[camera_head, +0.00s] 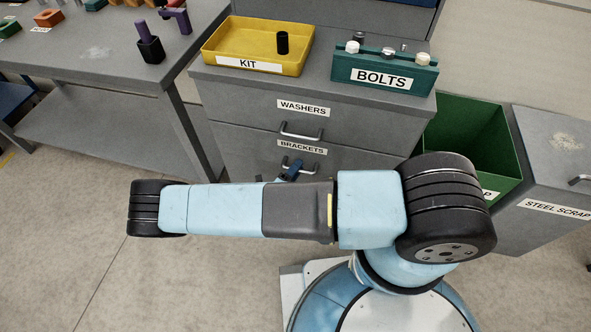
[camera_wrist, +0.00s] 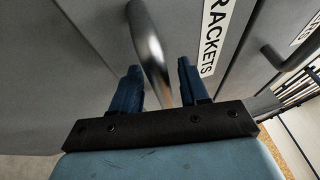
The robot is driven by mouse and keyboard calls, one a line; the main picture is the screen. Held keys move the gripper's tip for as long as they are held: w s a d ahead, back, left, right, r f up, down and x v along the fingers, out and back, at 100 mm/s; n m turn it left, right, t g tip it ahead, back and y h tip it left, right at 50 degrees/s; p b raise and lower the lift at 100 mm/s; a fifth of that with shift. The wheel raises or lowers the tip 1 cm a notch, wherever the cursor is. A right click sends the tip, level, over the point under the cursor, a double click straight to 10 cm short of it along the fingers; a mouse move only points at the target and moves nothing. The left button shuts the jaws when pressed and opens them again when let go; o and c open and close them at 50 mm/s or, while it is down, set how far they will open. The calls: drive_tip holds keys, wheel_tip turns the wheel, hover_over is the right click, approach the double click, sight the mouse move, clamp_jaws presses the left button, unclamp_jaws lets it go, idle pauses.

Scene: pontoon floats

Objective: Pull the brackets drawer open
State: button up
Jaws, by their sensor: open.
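The brackets drawer (camera_head: 345,160) is the lower drawer front of the grey cabinet, below the washers drawer (camera_head: 250,103), and looks closed. Its label and metal handle (camera_head: 293,166) show just above my arm. In the wrist view the brackets handle (camera_wrist: 150,45) runs down between the two blue fingers of my gripper (camera_wrist: 158,88). The fingers are open, one on each side of the bar, with visible space beside it. I cannot tell whether either finger touches it. In the head view my gripper (camera_head: 291,171) is mostly hidden behind my arm.
A yellow kit tray (camera_head: 222,52) with a black cylinder and a green bolts holder (camera_head: 345,73) stand on the cabinet. A green bin (camera_head: 490,140) and a steel scrap box (camera_head: 545,170) stand to the right. A grey workbench (camera_head: 90,60) is at the left.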

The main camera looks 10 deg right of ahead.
drive_tip(key=shift+c, duration=0.2)
clamp_jaws()
drive_tip(key=shift+f, duration=0.1)
